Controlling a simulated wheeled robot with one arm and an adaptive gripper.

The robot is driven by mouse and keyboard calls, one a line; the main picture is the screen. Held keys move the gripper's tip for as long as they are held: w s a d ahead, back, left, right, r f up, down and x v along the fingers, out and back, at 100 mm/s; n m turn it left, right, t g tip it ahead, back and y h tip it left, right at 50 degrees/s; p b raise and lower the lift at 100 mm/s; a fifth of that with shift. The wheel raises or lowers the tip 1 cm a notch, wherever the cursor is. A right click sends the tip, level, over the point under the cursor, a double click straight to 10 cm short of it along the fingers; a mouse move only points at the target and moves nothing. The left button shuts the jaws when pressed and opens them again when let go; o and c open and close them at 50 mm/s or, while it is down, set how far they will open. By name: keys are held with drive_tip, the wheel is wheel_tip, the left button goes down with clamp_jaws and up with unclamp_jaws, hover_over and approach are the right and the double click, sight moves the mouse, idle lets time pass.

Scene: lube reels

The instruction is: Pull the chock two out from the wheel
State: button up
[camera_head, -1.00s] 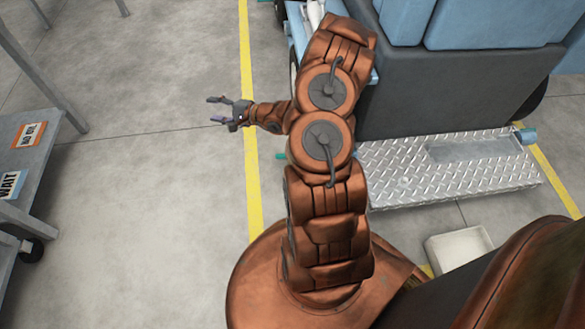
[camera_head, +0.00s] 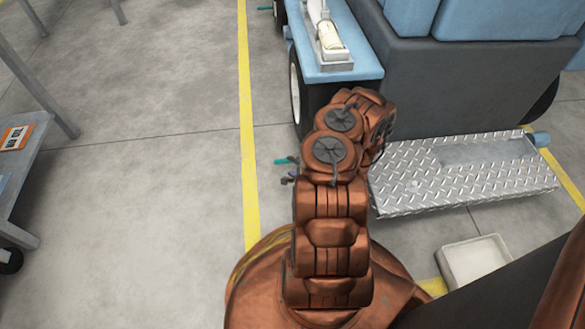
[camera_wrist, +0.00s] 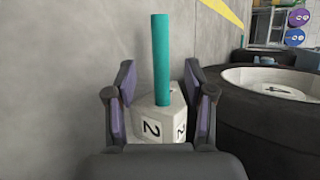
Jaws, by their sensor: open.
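Chock two (camera_wrist: 158,120) is a pale block marked "2" with an upright teal handle (camera_wrist: 161,60). It sits beside a dark tyre (camera_wrist: 262,125) in the wrist view. I cannot tell whether block and tyre touch. My gripper (camera_wrist: 158,82) is open, its purple-padded fingers on either side of the chock and handle, with no clear grip. In the head view the teal handle (camera_head: 287,160) shows left of my arm, with a small part of my gripper (camera_head: 288,180) just below it. The chock's block is hidden there.
A blue cart (camera_head: 345,75) with a wheel (camera_head: 296,92) stands above my arm. A diamond-plate step (camera_head: 410,190) and a pale tray (camera_head: 475,262) lie to the right. A grey bench (camera_head: 25,170) stands far left. Floor around the yellow line (camera_head: 249,190) is clear.

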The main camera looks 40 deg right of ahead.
sight(285, 162)
drive_tip(key=b+x, duration=0.4)
drive_tip(key=x, duration=0.2)
drive_tip(key=shift+f, duration=0.2)
drive_tip(key=shift+b+x, duration=0.3)
drive_tip(key=shift+x, duration=0.5)
drive_tip(key=shift+w+r, duration=0.1)
drive_tip(key=shift+r, duration=0.05)
clamp_jaws()
